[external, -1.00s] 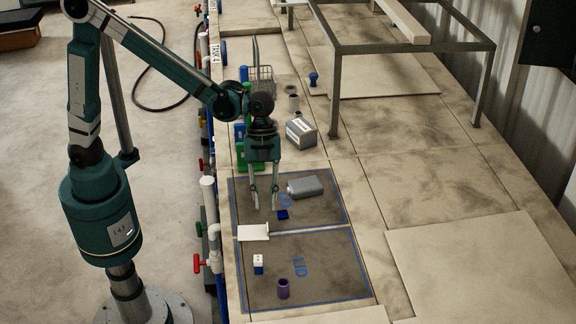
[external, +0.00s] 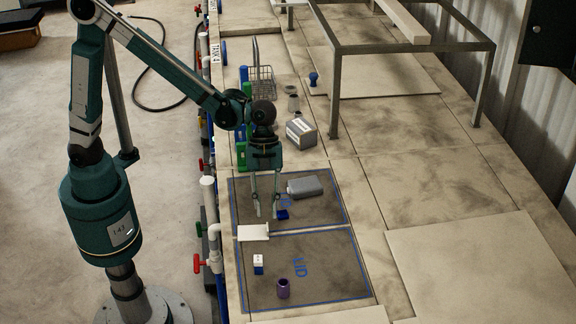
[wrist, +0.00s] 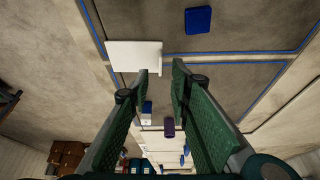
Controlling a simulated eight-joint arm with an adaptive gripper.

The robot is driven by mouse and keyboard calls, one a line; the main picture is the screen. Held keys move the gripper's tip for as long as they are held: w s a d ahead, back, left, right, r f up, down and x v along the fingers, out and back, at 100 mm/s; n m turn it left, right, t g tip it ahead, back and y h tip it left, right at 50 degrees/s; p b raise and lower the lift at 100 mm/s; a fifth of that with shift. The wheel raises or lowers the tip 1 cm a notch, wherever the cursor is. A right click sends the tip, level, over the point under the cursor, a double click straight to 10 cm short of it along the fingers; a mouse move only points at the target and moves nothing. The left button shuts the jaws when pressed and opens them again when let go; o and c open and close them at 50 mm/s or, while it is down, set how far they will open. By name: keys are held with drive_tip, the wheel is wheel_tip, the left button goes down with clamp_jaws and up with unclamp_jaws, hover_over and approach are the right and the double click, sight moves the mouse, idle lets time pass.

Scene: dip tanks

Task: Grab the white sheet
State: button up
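The white sheet (external: 253,232) lies at the left edge of the dark marked area, across the blue line between its two sections. In the wrist view the white sheet (wrist: 134,56) is a plain pale rectangle just beyond the left fingertip. My gripper (external: 266,216) points down above the far section, just behind the sheet in the external view. In the wrist view my gripper (wrist: 160,72) has its two green fingers apart with nothing between the tips. I cannot tell how high the tips are above the surface.
A blue-and-white box (external: 258,264) and a purple cup (external: 283,288) stand in the near section. White pipes (external: 214,238) run along the left bench edge.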

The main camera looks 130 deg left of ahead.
sight(253, 230)
drive_tip(key=shift+f, duration=0.15)
drive_tip(key=shift+x, duration=2.45)
clamp_jaws()
